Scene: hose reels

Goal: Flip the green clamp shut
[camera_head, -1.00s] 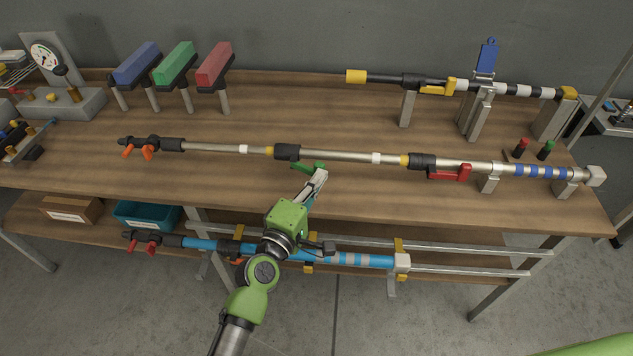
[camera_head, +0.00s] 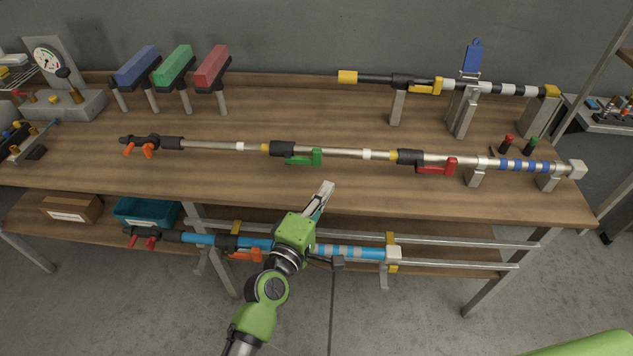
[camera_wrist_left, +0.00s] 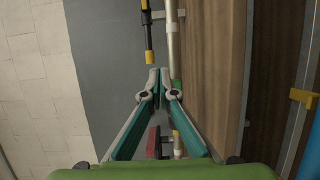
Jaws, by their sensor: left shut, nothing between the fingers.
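The green clamp (camera_head: 304,159) is on the long silver pole (camera_head: 345,153) on the bench top, beside a black collar. Its lever lies along the pole's near side, much like the red clamp (camera_head: 437,167) further right. My left gripper (camera_head: 327,187) is shut and empty. In the head view its tips are just in front of and right of the green clamp, apart from it. In the left wrist view the shut fingertips (camera_wrist_left: 158,73) meet in the middle, and only a small green patch shows beside them. My right gripper is not in view.
A black pole with a yellow clamp (camera_head: 425,87) stands on supports behind. Blue, green and red blocks (camera_head: 174,65) stand at the back left. A blue pole (camera_head: 350,252) lies on the lower level under my arm. The bench's front strip (camera_head: 420,200) is clear.

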